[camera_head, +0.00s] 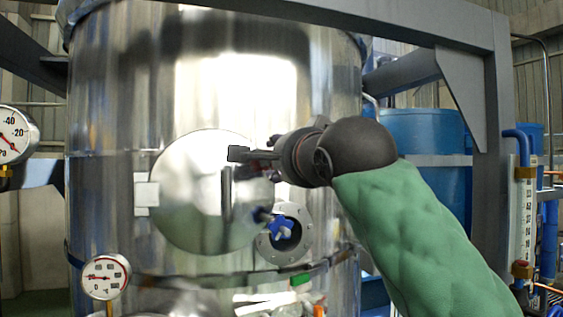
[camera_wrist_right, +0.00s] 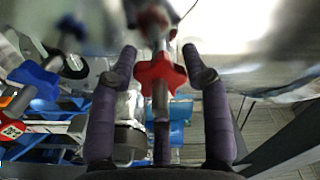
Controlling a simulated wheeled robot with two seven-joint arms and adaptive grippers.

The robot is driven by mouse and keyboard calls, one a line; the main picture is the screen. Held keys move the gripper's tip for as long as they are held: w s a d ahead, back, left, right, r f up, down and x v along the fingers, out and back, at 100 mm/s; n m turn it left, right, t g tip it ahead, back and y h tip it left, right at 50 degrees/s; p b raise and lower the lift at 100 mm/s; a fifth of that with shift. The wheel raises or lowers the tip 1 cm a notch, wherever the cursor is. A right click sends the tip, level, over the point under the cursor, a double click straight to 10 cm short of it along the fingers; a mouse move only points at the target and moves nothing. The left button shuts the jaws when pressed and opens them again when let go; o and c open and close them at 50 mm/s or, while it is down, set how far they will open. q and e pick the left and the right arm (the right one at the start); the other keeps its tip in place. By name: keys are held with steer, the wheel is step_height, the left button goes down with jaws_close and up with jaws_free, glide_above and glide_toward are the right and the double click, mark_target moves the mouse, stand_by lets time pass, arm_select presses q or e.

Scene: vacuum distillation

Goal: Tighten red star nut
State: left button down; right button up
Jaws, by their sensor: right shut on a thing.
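The red star nut (camera_wrist_right: 160,75) sits on a threaded rod in front of the shiny steel vessel, between the two purple-grey fingers of my right gripper (camera_wrist_right: 160,52) in the right wrist view. The fingers are closed in on its opposite sides. In the head view my right gripper (camera_head: 256,154) reaches in from the right to the right edge of the round steel door (camera_head: 195,200). There the gripper mostly hides the nut. My left gripper is not in view.
A blue star knob (camera_head: 282,227) is just below my right gripper; it also shows in the right wrist view (camera_wrist_right: 35,80). A round flange (camera_head: 290,252) surrounds it. A pressure gauge (camera_head: 105,277) stands lower left. A grey steel frame (camera_head: 497,90) and blue tanks (camera_head: 428,130) are at right.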

steer(key=shift+s+d+r+m, duration=0.1)
steer(key=shift+r+m, duration=0.05)
steer(key=shift+m, duration=1)
steer(key=shift+d+r+m, duration=0.1)
steer(key=shift+m, duration=1.05)
steer(key=shift+b, duration=0.3)
steer(key=o, duration=1.2)
steer(key=shift+c, duration=0.2)
steer(key=shift+w+f, duration=0.15)
steer(key=shift+w, duration=0.05)
steer(key=shift+s+a, duration=0.1)
steer(key=shift+s, duration=0.05)
steer(key=v, duration=1.2)
